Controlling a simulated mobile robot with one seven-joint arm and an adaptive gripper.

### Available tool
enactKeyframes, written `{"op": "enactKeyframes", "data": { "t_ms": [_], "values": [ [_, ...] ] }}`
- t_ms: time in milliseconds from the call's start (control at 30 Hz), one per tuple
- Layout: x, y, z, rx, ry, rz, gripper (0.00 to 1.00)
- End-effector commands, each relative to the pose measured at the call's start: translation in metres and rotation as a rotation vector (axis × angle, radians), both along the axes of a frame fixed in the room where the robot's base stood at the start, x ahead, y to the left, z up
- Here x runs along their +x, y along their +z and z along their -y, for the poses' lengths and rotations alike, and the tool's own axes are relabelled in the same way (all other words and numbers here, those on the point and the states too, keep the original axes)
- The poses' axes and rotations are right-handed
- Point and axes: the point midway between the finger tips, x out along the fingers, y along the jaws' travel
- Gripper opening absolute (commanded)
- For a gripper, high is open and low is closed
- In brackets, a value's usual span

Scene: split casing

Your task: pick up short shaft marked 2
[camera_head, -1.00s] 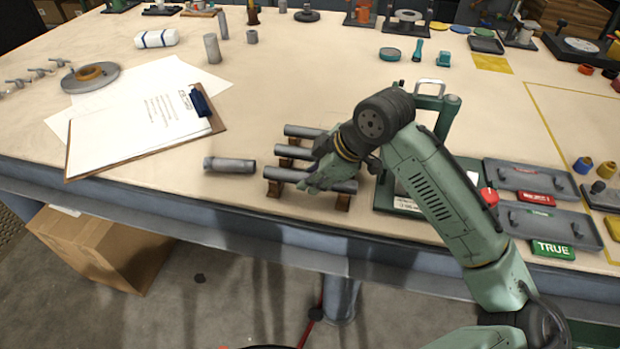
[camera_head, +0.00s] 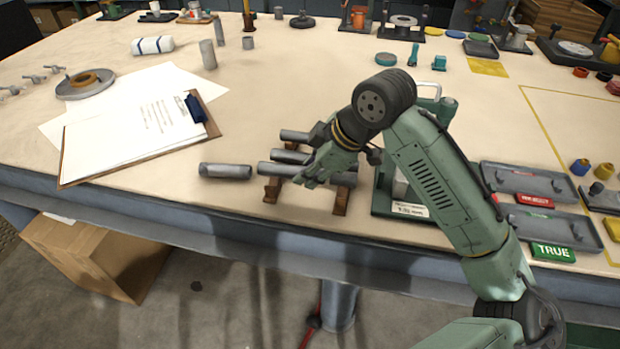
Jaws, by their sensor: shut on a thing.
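My gripper (camera_head: 312,176) is shut on a grey cylindrical shaft (camera_head: 276,169), the front one of a group of three. The shaft lies crosswise in the fingers, roughly level, slightly above the front of a brown rack (camera_head: 341,201). Two more grey shafts sit behind it on the rack: the middle one (camera_head: 287,156) and the back one (camera_head: 294,135), both partly hidden by my gripper and wrist. Another grey shaft (camera_head: 225,171) lies loose on the table to the left of the rack. No number can be read on any shaft.
A green fixture (camera_head: 383,203) stands close to the right of the rack. Two grey trays (camera_head: 530,182) (camera_head: 556,229) lie farther right. A clipboard with papers (camera_head: 130,140) lies at the left. The table behind the rack is mostly clear.

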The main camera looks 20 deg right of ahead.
Motion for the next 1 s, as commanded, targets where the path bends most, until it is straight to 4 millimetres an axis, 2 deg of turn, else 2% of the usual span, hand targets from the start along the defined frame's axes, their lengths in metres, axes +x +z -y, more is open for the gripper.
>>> {"op": "enactKeyframes", "data": {
  "t_ms": [33,267,700,800,1000],
  "values": [
    [0.001,0.006,-0.001,0.001,0.002,0.007,0.00],
    [-0.030,0.006,-0.008,0.002,0.000,0.008,0.00],
    [-0.120,0.015,-0.030,0.002,-0.002,0.008,0.00],
    [-0.135,0.017,-0.033,0.002,-0.003,0.007,0.00],
    [-0.151,0.020,-0.038,0.002,-0.002,0.005,0.00]
  ]
}}
